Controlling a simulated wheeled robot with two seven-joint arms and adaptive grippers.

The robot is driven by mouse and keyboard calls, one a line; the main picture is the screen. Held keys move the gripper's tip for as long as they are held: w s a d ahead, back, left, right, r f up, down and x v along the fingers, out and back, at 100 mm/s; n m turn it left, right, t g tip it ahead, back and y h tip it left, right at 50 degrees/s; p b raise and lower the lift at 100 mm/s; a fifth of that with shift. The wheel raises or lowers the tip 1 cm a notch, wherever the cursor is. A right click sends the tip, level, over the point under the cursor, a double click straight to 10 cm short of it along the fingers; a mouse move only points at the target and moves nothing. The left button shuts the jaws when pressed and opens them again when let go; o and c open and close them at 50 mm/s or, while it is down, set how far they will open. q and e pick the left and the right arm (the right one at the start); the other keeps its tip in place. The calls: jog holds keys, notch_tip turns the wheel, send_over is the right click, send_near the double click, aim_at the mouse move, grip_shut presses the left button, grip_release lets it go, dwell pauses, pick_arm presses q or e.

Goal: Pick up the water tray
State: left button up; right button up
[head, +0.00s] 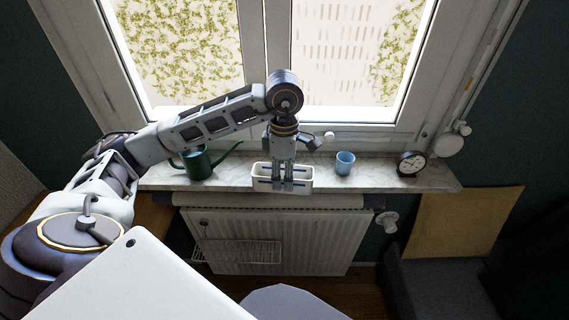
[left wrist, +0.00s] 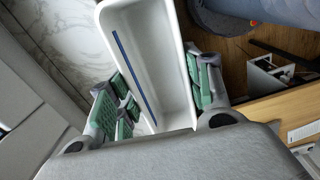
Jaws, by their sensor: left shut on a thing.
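The water tray is a small white oblong trough with a blue line along its inside. In the head view the tray (head: 261,180) is at the front edge of the marble windowsill, below the middle of the window. My left gripper (head: 284,187) reaches down onto it from above and is shut on it. In the left wrist view the tray (left wrist: 140,35) lies between the green-padded fingers (left wrist: 165,92), and its inside looks empty. I cannot tell if the tray still touches the sill. My right gripper is not in view.
On the sill (head: 380,181) a dark green watering can (head: 198,163) stands left of the tray. A blue cup (head: 345,162) and a round clock (head: 411,163) stand to its right. A white radiator (head: 300,240) is below, with a wire rack (head: 235,252) on its front.

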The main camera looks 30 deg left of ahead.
aim_at(284, 192)
pick_arm(q)
jog(key=shift+s+d+b, duration=0.15)
jog(key=shift+s+d, duration=0.4)
jog(key=shift+s, duration=0.35)
jog(key=shift+s+d+b, duration=0.1)
jog(key=shift+s+d, duration=0.45)
jog(key=shift+s, duration=0.3)
jog(key=shift+s+d+b, duration=0.15)
jog(key=shift+s+d, duration=0.4)
jog(key=shift+s, duration=0.35)
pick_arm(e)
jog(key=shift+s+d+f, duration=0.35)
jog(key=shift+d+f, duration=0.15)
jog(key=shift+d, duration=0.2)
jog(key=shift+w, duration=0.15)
